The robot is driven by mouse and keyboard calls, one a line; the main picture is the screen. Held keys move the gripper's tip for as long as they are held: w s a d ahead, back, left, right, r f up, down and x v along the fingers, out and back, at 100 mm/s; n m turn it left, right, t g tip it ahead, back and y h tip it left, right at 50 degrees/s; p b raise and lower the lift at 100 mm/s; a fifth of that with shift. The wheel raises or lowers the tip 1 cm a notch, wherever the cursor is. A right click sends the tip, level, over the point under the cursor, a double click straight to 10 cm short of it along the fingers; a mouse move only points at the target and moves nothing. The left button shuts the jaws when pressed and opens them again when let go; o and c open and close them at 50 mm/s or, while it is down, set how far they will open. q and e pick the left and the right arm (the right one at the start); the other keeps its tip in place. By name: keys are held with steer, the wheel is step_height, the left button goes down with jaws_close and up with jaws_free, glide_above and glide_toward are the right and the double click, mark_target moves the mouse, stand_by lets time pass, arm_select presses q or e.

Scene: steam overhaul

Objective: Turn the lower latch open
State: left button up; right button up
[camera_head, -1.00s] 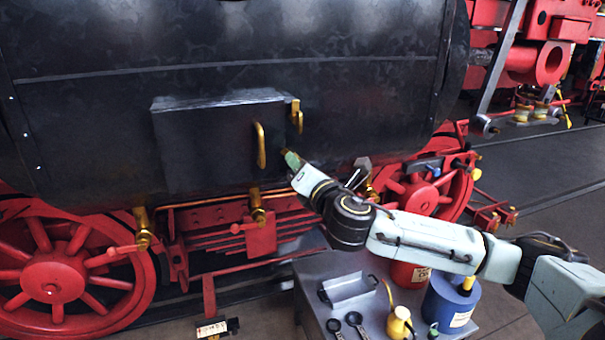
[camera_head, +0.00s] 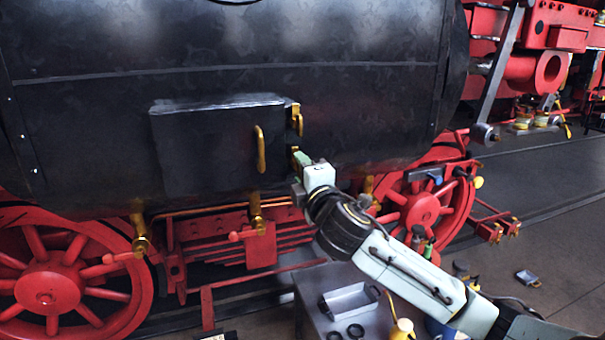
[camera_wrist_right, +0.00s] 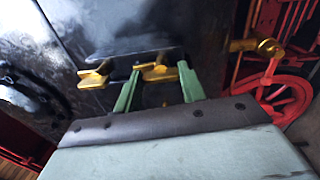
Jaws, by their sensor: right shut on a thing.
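The lower brass latch (camera_head: 294,151) sits at the right edge of the dark box door (camera_head: 200,150), below the upper brass latch (camera_head: 297,119). My right gripper (camera_head: 299,159) is at the lower latch and partly covers it. In the right wrist view, the green fingers of my gripper (camera_wrist_right: 159,72) stand on both sides of a brass latch (camera_wrist_right: 158,73) and are shut on it. Another brass piece (camera_wrist_right: 95,76) is just left of the fingers. How far the latch is turned is hard to tell. My left gripper is not in view.
A brass handle (camera_head: 260,150) stands out from the door, left of the latches. Brass valves (camera_head: 257,212) and red wheels (camera_head: 52,288) lie below the boiler. A grey table (camera_head: 315,325) with a metal tray (camera_head: 350,301) stands under my right arm.

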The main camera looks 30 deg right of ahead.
steer(key=shift+m, duration=0.5)
steer(key=o, duration=1)
steer(key=shift+p+v, duration=1.1)
steer(key=shift+v, duration=5.6)
steer(key=shift+a, duration=0.15)
